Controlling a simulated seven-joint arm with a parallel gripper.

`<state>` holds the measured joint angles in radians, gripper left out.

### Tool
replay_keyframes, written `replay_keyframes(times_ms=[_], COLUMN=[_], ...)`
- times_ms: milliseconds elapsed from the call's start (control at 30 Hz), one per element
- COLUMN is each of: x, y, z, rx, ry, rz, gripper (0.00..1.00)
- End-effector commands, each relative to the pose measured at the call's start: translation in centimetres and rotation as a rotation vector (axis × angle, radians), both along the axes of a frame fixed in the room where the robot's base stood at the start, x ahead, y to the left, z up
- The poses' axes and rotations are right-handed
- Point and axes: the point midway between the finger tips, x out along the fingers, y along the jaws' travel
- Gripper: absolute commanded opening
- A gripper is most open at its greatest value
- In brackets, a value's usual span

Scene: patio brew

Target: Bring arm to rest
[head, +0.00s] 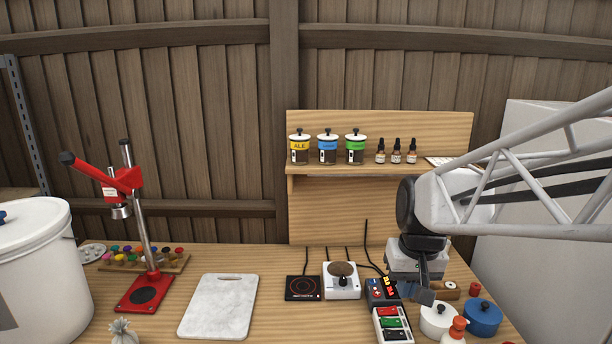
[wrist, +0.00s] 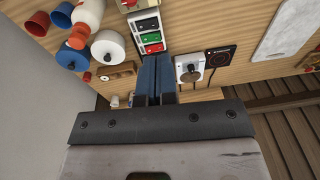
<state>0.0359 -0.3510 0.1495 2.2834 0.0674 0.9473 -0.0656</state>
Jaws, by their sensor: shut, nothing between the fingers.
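In the wrist view my gripper's two dark fingers (wrist: 156,66) lie side by side, shut. My arm comes in from the right edge of the head view and covers part of the shelf end and the things behind it.
A box with red, green and black switches (head: 391,326) is close to my gripper. A white pot (head: 437,320) and blue pot (head: 483,318) stand right. A red press (head: 140,290), white bucket (head: 40,275) and marble board (head: 218,307) stand left. Canisters (head: 328,149) line the shelf.

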Motion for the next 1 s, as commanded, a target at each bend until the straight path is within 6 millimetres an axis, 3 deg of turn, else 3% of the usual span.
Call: replay_keyframes(times_ms=[200,600,800,1000], x=[-5.0,-13.1,-15.2,-15.7], y=[0.2,0.3,0.3,0.3], z=[0.6,0.1,-0.3,-0.4], rx=[-0.018,-0.048,-0.056,-0.058], ry=[-0.037,-0.097,-0.114,-0.117], rz=[-0.004,-0.016,-0.018,-0.020], gripper=[0.00,0.00,0.00,0.00])
